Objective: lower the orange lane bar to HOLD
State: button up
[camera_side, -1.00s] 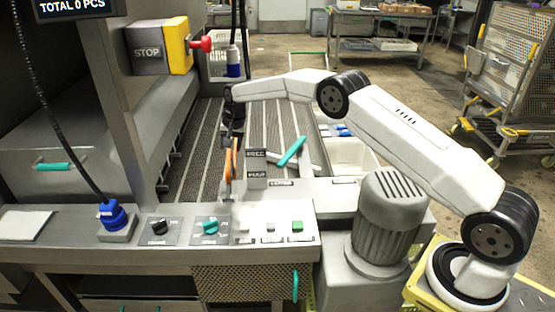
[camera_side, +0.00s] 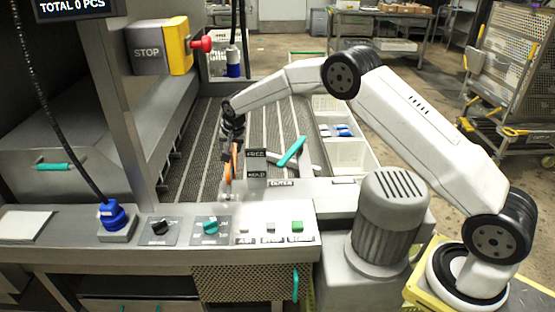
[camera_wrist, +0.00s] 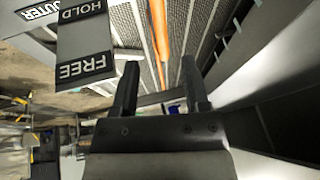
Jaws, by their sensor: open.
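The orange lane bar (camera_side: 236,162) stands close to upright in the side view, just left of the plate marked FREE above and HOLD below (camera_side: 257,163). In the wrist view the bar (camera_wrist: 159,32) runs down the picture toward the gap between my fingers. My gripper (camera_side: 231,147) is at the bar's upper end and partly covers it. In the wrist view my gripper (camera_wrist: 160,64) is open, with one finger on each side of the bar's line. I cannot tell whether the fingers touch the bar. The FREE and HOLD plate (camera_wrist: 86,42) is left of the fingers there.
A teal-handled lever (camera_side: 291,151) lies right of the plate. The control panel (camera_side: 180,255) with knobs and buttons is in front. A STOP box with a red button (camera_side: 201,43) is at upper left. White bins (camera_side: 350,152) stand right of the slatted conveyor (camera_side: 195,150).

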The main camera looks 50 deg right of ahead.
jog(key=shift+f, duration=0.15)
jog(key=shift+x, duration=3.75)
grip_shut()
jog(key=shift+a, duration=0.1)
